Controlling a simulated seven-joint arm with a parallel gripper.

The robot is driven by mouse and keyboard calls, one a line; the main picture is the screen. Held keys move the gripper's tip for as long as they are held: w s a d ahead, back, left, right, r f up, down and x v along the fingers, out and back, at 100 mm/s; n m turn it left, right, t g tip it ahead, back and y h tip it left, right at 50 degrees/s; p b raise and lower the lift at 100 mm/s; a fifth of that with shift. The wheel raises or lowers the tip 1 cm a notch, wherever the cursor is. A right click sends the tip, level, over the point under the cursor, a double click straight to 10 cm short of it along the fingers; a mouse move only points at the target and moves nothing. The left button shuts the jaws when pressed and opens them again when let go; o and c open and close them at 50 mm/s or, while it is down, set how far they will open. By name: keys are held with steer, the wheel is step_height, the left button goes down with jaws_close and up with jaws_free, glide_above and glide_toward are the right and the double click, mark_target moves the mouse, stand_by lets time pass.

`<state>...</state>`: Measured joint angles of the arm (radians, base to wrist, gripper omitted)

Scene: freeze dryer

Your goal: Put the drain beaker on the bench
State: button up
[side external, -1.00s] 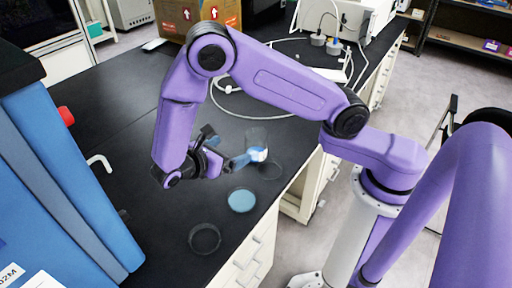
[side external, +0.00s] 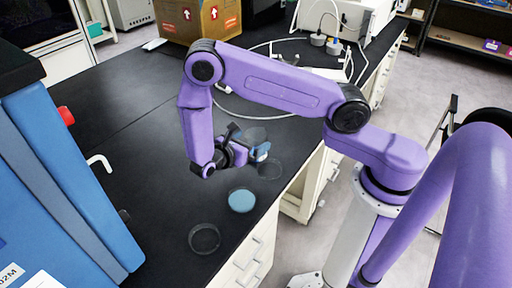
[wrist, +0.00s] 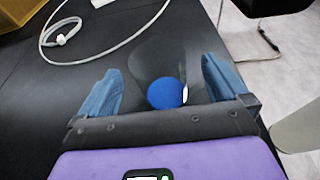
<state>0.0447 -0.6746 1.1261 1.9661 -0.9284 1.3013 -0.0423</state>
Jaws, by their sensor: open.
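A clear glass beaker (side external: 256,134), likely the drain beaker, stands on the black bench (side external: 135,110), partly hidden behind my gripper (side external: 262,151). In the wrist view the beaker (wrist: 143,62) is a faint see-through shape lying ahead of and between the two blue fingers of my gripper (wrist: 160,86). A round blue patch (wrist: 166,92) shows at its near end. My gripper is open, with a finger to either side of this patch. I cannot tell whether either finger touches the glass.
A light blue disc (side external: 241,201) and a dark round dish (side external: 204,239) lie near the bench's front edge; another dark ring (side external: 269,170) lies beside my gripper. The blue machine (side external: 75,175) with a white bent spout (side external: 101,162) stands left. A white tube (side external: 232,110) curls behind.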

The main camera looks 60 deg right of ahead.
mark_target(262, 133)
steer(key=shift+x, duration=2.95)
steer(key=shift+w, duration=0.15)
steer(key=c, duration=1.2)
steer(key=shift+o, duration=0.2)
steer(key=shift+r, duration=0.15)
steer(key=s+a+r, duration=0.2)
steer(key=s+r, duration=1)
steer(key=s, duration=0.1)
steer(key=shift+r, duration=0.2)
